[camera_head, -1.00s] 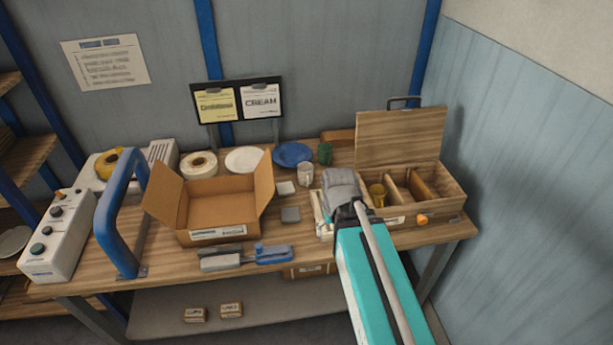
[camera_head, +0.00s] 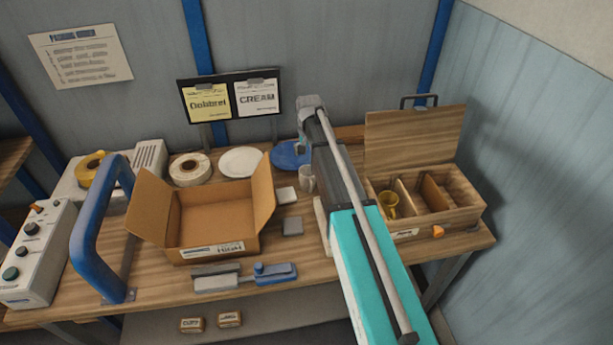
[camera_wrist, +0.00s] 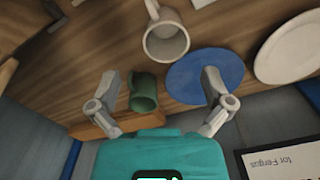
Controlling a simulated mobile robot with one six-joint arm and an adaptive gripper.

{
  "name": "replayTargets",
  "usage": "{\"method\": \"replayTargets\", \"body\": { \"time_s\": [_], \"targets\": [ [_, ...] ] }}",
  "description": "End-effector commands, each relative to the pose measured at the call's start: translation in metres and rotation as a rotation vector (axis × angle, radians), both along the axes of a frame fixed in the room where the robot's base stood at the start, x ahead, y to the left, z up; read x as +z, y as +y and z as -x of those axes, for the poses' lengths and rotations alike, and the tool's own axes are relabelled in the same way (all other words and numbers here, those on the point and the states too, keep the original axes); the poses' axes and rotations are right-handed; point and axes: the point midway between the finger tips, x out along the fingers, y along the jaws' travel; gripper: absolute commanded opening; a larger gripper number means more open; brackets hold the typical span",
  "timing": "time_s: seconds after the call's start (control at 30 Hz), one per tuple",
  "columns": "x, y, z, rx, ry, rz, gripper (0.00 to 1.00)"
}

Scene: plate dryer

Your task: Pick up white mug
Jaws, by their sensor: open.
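The white mug (camera_head: 307,178) stands on the table just left of my arm in the head view, partly hidden by the arm. In the wrist view the white mug (camera_wrist: 166,40) shows whole, with its open mouth towards the camera and its handle at the top. My gripper (camera_wrist: 163,92) is open and empty in the wrist view, its two fingers spread wide. The white mug lies beyond the fingertips, roughly between their lines. In the head view the fingers of my gripper are not clear behind the arm's end.
A green mug (camera_wrist: 143,92) shows between the fingers, and a blue plate (camera_wrist: 205,77) lies by the right finger. A white plate (camera_wrist: 289,48) is farther right.

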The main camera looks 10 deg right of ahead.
Motion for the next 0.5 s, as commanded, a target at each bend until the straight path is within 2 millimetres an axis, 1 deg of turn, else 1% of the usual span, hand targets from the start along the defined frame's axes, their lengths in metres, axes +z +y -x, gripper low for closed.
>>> {"method": "replayTargets", "body": {
  "time_s": [0.03,0.1,0.5],
  "targets": [
    [-0.0006,0.0008,-0.0076,-0.007,0.0,0.0,1.0],
    [-0.0008,0.0013,-0.011,-0.012,0.0,0.0,1.0],
    [-0.0012,-0.0008,-0.0113,-0.018,0.0,0.0,1.0]
  ]
}}
